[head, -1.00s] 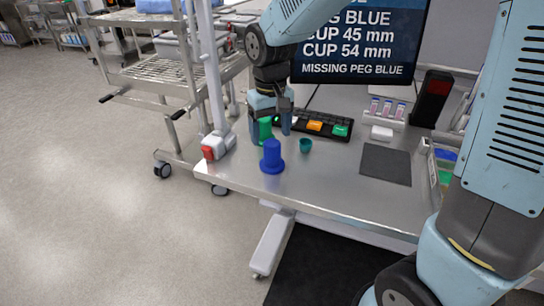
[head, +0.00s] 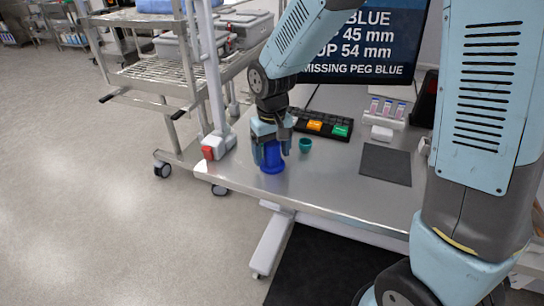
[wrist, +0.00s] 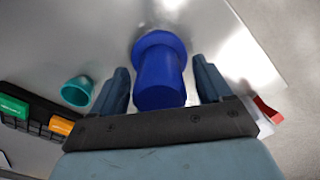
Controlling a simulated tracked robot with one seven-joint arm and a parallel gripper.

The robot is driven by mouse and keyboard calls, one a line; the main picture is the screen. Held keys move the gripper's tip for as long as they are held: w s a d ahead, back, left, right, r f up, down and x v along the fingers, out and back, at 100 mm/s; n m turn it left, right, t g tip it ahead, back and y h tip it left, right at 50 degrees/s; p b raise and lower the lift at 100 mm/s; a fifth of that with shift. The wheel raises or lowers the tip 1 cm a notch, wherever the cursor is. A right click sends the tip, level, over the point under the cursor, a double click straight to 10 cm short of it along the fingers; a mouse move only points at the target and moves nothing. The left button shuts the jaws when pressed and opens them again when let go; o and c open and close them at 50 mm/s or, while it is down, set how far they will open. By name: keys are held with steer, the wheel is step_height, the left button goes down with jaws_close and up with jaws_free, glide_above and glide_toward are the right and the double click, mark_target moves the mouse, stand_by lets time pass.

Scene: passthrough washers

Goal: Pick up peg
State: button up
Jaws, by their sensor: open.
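The blue peg (head: 272,160) stands upright on the metal table near its front left corner. It has a wide round base and a narrower cylinder above. In the wrist view the peg (wrist: 160,80) lies between the two fingers, with a gap visible on each side. My gripper (head: 271,148) is open and points down over the peg, its fingers on either side of it. The gripper also shows in the wrist view (wrist: 163,90). The fingers partly hide the peg in the head view.
A small teal cup (head: 305,145) stands just right of the peg. A black tray with orange and green pieces (head: 315,125) lies behind. A grey mat (head: 386,165) is to the right. A post with a red-ended block (head: 213,148) stands left, and the monitor (head: 362,45) behind.

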steer(key=c, duration=1.1)
steer(key=shift+r, duration=0.1)
